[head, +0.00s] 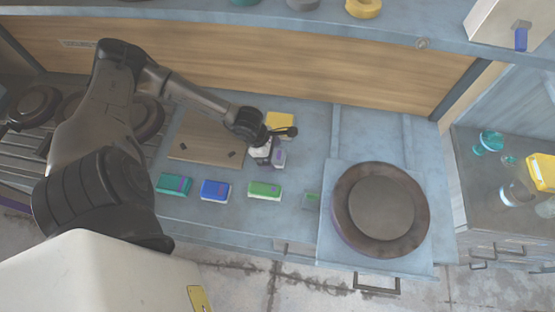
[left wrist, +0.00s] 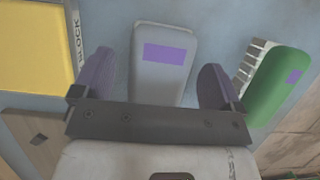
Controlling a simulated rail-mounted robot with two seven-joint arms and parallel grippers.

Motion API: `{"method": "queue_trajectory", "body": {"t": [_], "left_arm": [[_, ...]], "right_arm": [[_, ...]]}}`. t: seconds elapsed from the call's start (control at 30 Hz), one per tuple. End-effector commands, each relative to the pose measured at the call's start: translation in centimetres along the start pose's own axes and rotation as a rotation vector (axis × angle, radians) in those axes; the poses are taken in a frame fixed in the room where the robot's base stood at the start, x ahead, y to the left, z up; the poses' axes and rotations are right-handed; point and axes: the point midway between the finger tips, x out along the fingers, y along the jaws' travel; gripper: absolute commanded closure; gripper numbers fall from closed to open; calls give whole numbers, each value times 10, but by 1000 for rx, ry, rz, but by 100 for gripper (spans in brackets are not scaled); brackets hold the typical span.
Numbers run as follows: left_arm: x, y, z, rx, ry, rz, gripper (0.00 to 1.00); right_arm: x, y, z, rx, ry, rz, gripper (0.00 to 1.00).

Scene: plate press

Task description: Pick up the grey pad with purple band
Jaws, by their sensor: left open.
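The grey pad with a purple band (left wrist: 164,68) lies on the blue-grey counter. In the head view the pad (head: 279,159) shows only in part, because my left gripper (head: 272,150) is above it and covers some of it. In the left wrist view my left gripper (left wrist: 158,85) is open, with one finger to each side of the pad and a gap on both sides. I cannot tell how far the fingertips are above the counter. My right gripper is not in view.
A yellow block (head: 281,122) lies close behind the pad. A green pad (head: 265,190), a blue pad (head: 215,191) and a teal pad (head: 174,184) lie along the front. A wooden board (head: 205,140) is to the left. A round press plate (head: 381,210) is to the right.

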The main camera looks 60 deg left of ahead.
Motion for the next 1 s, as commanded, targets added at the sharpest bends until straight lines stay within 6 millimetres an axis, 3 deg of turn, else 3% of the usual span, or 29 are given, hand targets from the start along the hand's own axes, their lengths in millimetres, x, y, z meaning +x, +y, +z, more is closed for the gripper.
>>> {"method": "queue_trajectory", "body": {"t": [0.27, 0.83, 1.0], "left_arm": [[4, 0, -3, -4, 0, 1, 8], [4, 0, -3, -4, 0, 1, 62], [4, 0, -3, -4, 0, 1, 63]], "right_arm": [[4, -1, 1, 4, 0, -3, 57], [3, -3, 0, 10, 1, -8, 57], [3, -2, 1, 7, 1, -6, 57]]}}
